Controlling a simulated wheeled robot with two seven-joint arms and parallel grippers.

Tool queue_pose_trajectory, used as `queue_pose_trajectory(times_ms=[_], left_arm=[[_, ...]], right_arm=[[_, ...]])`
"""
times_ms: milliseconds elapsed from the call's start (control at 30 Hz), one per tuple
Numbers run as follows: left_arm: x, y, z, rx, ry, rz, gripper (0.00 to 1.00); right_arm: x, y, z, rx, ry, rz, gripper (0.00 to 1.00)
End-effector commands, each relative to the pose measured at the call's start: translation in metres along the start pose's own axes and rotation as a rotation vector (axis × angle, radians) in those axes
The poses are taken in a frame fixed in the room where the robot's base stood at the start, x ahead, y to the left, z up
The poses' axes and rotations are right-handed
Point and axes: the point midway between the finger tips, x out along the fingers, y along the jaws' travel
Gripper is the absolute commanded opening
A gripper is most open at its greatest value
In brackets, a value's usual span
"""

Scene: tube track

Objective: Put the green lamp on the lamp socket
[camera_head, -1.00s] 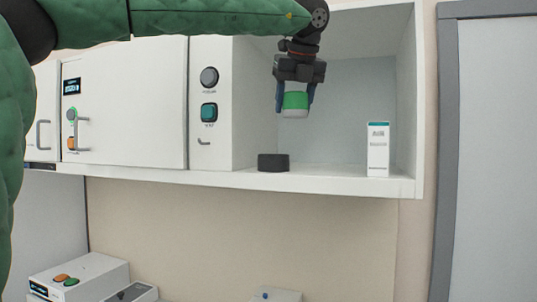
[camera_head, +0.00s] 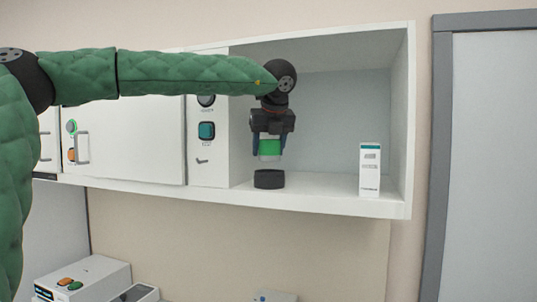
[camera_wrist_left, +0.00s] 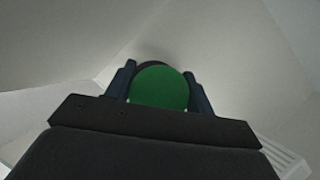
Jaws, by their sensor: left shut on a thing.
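The green lamp (camera_head: 269,149) has a green upper part and a pale lower part. My left gripper (camera_head: 269,146) is shut on it from above, with a finger on each side. The lamp socket (camera_head: 269,179) is a short dark cylinder on the shelf floor, and the lamp hangs just above it with a small gap. In the left wrist view the lamp's round green top (camera_wrist_left: 160,88) sits between the two fingers, and a dark edge, perhaps the socket, shows behind it. My right gripper is not in view.
A white box with a green top (camera_head: 370,169) stands on the open shelf (camera_head: 320,190) to the right. A panel with a knob and a teal button (camera_head: 207,131) borders the shelf on the left. Below are devices with coloured buttons (camera_head: 90,278).

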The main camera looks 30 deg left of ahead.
Motion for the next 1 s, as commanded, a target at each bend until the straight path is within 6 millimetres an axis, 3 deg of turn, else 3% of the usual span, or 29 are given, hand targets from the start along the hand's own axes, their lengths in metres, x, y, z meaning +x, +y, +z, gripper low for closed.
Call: queue_pose_trajectory(times_ms=[100, 267, 800, 833, 900, 1000], left_arm=[[0.008, 0.000, -0.005, 0.002, 0.003, -0.001, 0.29], [0.022, 0.000, -0.013, 0.000, 0.001, 0.000, 0.29], [0.030, 0.000, -0.018, -0.001, -0.001, 0.000, 0.29], [0.029, 0.000, -0.017, -0.001, -0.001, 0.000, 0.59], [0.029, 0.000, -0.017, -0.001, -0.001, 0.000, 0.73], [0.029, 0.000, -0.017, -0.001, -0.001, 0.000, 0.75]], right_arm=[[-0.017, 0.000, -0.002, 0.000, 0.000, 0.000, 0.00], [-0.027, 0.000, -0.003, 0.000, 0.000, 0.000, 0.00], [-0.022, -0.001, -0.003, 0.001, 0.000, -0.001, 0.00], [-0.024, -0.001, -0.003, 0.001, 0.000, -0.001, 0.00], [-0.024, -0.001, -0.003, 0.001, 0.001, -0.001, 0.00], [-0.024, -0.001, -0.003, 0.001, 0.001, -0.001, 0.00]])
